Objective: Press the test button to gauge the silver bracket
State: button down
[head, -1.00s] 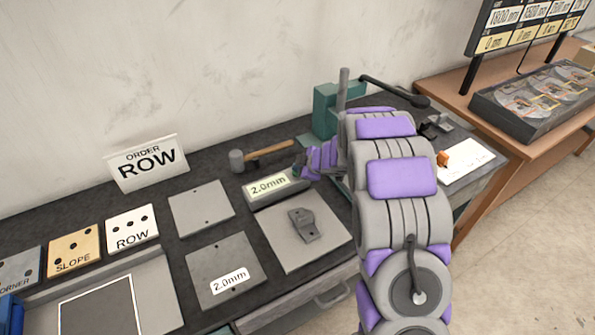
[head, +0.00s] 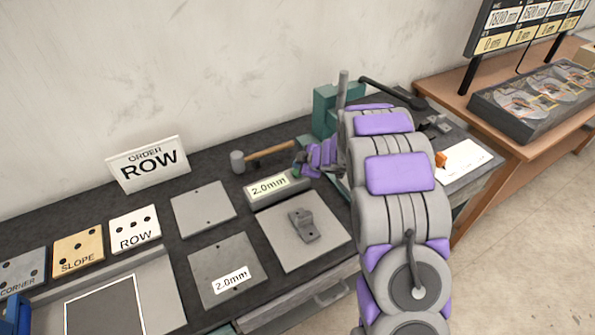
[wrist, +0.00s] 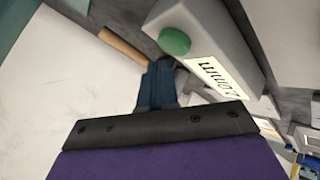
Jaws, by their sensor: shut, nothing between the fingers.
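The silver bracket (head: 304,225), a small bent grey piece, sits on a light grey square plate (head: 278,248) at the front of the bench. Behind it is the grey gauge box (head: 287,193) with a display reading 2.0mm. In the wrist view the green round button (wrist: 174,41) shows on the end of the gauge box (wrist: 205,35). My gripper (head: 299,168) is at the button end of the box; it also shows in the wrist view (wrist: 161,70), its dark blue fingers together and empty. The fingertips are close beside the button; I cannot tell whether they touch it.
A hammer (head: 268,155) lies behind the box. A green press (head: 326,112) with a long lever stands behind my arm. A second brown table (head: 520,145) is at the right.

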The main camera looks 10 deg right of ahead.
jog(key=shift+r, duration=0.1)
notch_tip(320, 180, up, 5)
jog(key=p, duration=0.5)
jog(key=shift+p, duration=0.35)
dwell(0.4)
